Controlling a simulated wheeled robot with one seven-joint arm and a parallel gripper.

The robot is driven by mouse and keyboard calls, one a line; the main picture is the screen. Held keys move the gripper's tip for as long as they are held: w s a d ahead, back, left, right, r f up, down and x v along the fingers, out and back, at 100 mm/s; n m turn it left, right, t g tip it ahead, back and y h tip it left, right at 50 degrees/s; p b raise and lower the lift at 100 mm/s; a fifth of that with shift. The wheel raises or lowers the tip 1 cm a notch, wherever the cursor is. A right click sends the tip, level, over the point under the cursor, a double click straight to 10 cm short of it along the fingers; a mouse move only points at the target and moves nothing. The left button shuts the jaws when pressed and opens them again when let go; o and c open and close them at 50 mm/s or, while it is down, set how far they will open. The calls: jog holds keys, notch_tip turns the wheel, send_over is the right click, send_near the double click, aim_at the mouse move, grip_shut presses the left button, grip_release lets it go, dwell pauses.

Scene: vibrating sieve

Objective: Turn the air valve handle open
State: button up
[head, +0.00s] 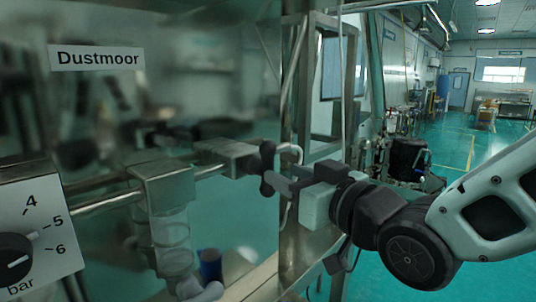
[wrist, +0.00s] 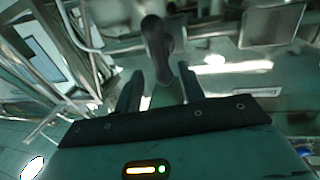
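The air valve handle (head: 267,160) is a dark, rounded lever on the end of a grey valve body (head: 228,158) on the pipe, left of centre in the head view. It stands roughly upright there. In the wrist view the handle (wrist: 156,45) appears at the top centre, with its lower end between or just beyond my fingertips. My gripper (head: 277,186) reaches in from the right at the handle's lower end. In the wrist view my gripper (wrist: 159,80) has its two fingers apart, with a gap on each side of the handle. Contact cannot be told.
A metal pipe (head: 103,203) runs left from the valve through a filter unit with a clear bowl (head: 173,240). A pressure dial panel (head: 40,235) is at the lower left. A "Dustmoor" label (head: 97,58) is above. Open green floor (head: 500,160) lies to the right.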

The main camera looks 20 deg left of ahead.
aim_at(272, 168)
jog(key=shift+p+x, duration=1.3)
jog(key=shift+x, duration=1.9)
grip_shut()
